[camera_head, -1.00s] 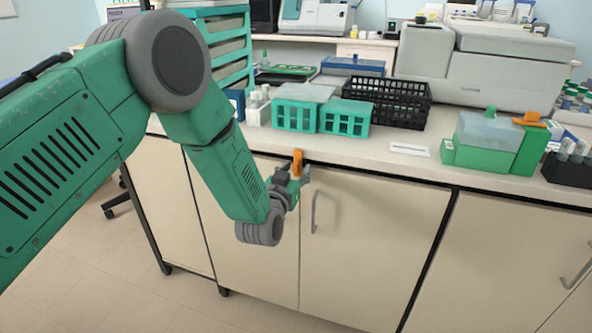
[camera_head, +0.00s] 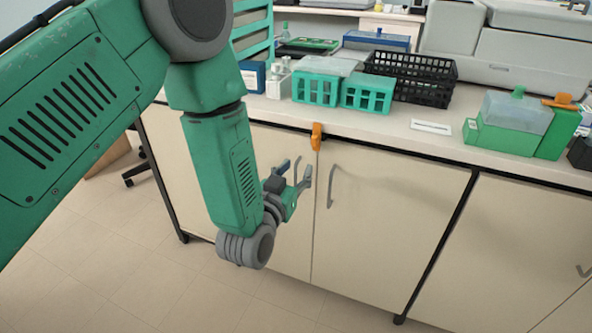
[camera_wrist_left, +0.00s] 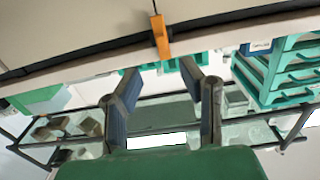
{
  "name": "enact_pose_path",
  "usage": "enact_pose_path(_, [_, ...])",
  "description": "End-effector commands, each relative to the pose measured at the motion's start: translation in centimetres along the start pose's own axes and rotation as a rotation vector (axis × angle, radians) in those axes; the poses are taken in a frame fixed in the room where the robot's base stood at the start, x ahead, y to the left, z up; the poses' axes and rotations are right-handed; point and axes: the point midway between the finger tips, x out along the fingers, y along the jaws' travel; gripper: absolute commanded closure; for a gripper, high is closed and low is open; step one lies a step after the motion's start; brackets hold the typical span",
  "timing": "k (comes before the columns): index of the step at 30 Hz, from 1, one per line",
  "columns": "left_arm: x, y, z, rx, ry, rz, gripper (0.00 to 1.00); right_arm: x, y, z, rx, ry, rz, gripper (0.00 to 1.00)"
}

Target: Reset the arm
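My left arm comes in from the left, and its gripper (camera_head: 297,170) hangs in front of the cabinet doors, below the bench's front edge. Its two fingers are apart with nothing between them; the left wrist view also shows the open gripper (camera_wrist_left: 160,72). An orange piece (camera_head: 316,136) sits at the bench's front edge, just above and apart from the fingers. It also shows in the left wrist view (camera_wrist_left: 160,36), beyond the fingertips. My right gripper is in neither view.
Two teal racks (camera_head: 315,89) and a black basket (camera_head: 412,78) stand on the bench. A green box with a clear lid (camera_head: 510,125) is at the right. A white label (camera_head: 431,127) lies flat on the bench. Cabinet doors (camera_head: 385,230) are close behind the gripper; floor shows at lower left.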

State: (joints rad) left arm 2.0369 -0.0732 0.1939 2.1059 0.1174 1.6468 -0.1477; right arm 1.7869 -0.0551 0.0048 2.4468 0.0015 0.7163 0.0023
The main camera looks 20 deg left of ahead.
Motion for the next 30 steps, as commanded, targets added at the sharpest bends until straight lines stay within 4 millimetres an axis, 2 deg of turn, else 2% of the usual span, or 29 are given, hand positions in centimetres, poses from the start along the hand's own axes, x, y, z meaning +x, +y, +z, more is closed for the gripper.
enact_pose_path(13, [-0.1,0.0,0.1,0.000,-0.006,0.001,0.66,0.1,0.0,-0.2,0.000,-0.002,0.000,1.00])
enact_pose_path(17, [-1.3,-0.3,2.9,0.003,-0.108,0.013,0.66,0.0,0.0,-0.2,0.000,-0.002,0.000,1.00])
enact_pose_path(20, [-4.1,-0.8,7.7,0.006,-0.293,0.033,0.66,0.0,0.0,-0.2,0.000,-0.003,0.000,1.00])
enact_pose_path(23, [-8.9,-1.8,13.4,0.009,-0.540,0.048,0.66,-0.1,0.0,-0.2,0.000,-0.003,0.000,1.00])
enact_pose_path(24, [-11.2,-2.2,15.5,0.008,-0.642,0.052,0.66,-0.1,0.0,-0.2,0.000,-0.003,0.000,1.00])
enact_pose_path(26, [-14.9,-2.9,18.2,0.008,-0.793,0.055,0.66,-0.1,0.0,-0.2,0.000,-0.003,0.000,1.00])
enact_pose_path(27, [-17.5,-3.3,19.8,0.008,-0.891,0.054,0.66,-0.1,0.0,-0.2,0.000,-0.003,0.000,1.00])
enact_pose_path(30, [-23.9,-4.4,22.5,0.007,-1.117,0.049,0.66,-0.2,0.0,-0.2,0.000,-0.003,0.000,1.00])
